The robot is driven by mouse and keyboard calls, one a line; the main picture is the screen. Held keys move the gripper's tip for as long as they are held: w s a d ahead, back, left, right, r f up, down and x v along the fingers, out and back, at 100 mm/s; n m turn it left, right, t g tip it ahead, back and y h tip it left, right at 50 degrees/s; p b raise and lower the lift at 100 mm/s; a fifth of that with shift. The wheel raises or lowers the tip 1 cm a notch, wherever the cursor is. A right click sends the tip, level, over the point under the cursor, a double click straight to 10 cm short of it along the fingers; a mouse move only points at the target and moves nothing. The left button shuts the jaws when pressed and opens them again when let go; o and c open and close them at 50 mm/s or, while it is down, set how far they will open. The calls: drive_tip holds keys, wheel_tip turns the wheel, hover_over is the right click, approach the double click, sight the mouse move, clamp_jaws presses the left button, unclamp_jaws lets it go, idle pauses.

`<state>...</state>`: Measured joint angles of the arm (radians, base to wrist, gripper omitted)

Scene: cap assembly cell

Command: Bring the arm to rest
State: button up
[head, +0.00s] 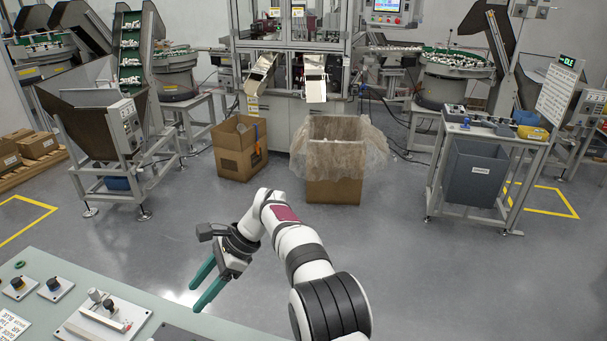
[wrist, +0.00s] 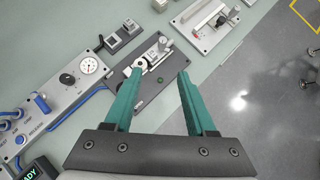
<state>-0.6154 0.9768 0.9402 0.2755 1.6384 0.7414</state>
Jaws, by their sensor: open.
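My gripper (head: 205,285) is at the end of my white arm, at the right edge of the pale green bench (head: 75,262) in the head view. Its two green fingers are spread apart with nothing between them. In the wrist view my gripper (wrist: 158,78) points down toward the bench, with a dark plate bearing a small metal fixture (wrist: 152,60) below and beyond the fingertips. The fingers hide part of that plate. I cannot tell the exact height of the fingertips above the bench.
A panel with a gauge (wrist: 89,66) and blue-edged parts lies left in the wrist view. A light plate with a clamp (head: 103,314) is on the bench. Cardboard boxes (head: 335,190) stand by the machine. A cart (head: 480,170) stands right. The floor between is clear.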

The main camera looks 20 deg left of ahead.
drive_tip(key=s+d+r+n+t+h, duration=0.15)
drive_tip(key=d+r, duration=0.35)
drive_tip(key=d, duration=0.7)
drive_tip(key=s+d+r+t, duration=0.2)
drive_tip(key=d+r, duration=0.3)
drive_tip(key=d, duration=0.7)
drive_tip(key=s+d+f+n+t+h, duration=0.1)
drive_tip(key=s+d+f, duration=0.1)
drive_tip(key=s+d, duration=0.5)
drive_tip(key=s+d+f+n+t+h, duration=0.1)
drive_tip(key=s+d+f+h, duration=0.1)
drive_tip(key=s+d, duration=0.6)
drive_tip(key=s+f, duration=0.1)
drive_tip(key=s, duration=0.2)
drive_tip(key=shift+d+f, duration=0.15)
drive_tip(key=shift+d, duration=0.1)
drive_tip(key=shift+w+n, duration=0.1)
drive_tip(key=shift+n, duration=0.15)
